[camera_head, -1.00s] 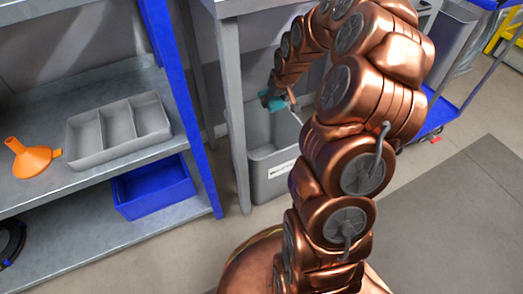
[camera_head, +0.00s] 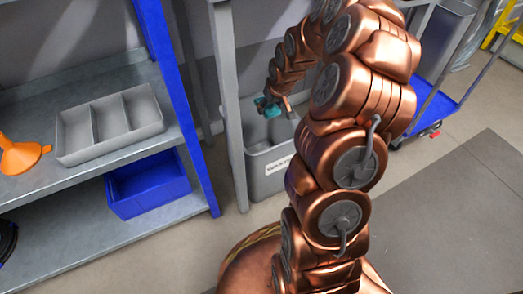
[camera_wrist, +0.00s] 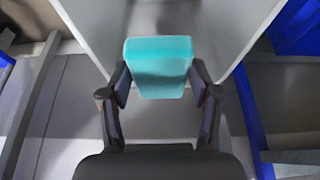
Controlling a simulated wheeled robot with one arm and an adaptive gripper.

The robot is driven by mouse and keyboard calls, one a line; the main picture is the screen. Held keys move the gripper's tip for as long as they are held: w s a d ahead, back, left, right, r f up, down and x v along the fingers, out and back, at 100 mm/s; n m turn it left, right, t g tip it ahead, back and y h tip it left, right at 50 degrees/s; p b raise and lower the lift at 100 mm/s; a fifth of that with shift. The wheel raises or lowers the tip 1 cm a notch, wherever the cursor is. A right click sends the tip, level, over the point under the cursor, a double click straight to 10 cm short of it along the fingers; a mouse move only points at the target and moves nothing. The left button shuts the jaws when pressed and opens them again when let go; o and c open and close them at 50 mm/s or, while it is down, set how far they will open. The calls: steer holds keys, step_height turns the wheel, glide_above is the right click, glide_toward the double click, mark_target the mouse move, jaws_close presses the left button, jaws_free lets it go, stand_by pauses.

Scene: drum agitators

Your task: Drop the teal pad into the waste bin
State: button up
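The teal pad (camera_head: 272,111) shows at the end of my arm, in front of the mouth of the grey waste bin (camera_head: 266,180) in the head view. In the wrist view the pad (camera_wrist: 160,68) sits between the two dark fingers of my gripper (camera_wrist: 160,85), which press on its left and right edges. My gripper (camera_head: 268,103) is small and partly hidden by its own links in the head view. The bin has a white label on its front, and my arm covers its right side. Whether the pad is inside the rim or above it is hard to tell.
A grey bench leg (camera_head: 230,140) stands just left of the bin. Further left, a shelf with a blue post (camera_head: 180,110) holds a divided grey tray (camera_head: 108,125), an orange funnel (camera_head: 20,155) and a blue bin (camera_head: 148,186). A blue cart (camera_head: 432,112) stands at right.

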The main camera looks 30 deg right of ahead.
steer(key=o, duration=0.4)
steer(key=shift+o, duration=0.2)
steer(key=shift+r, duration=0.1)
steer(key=v, duration=1.1)
steer(key=shift+s+r, duration=0.15)
steer(key=shift+r, duration=0.25)
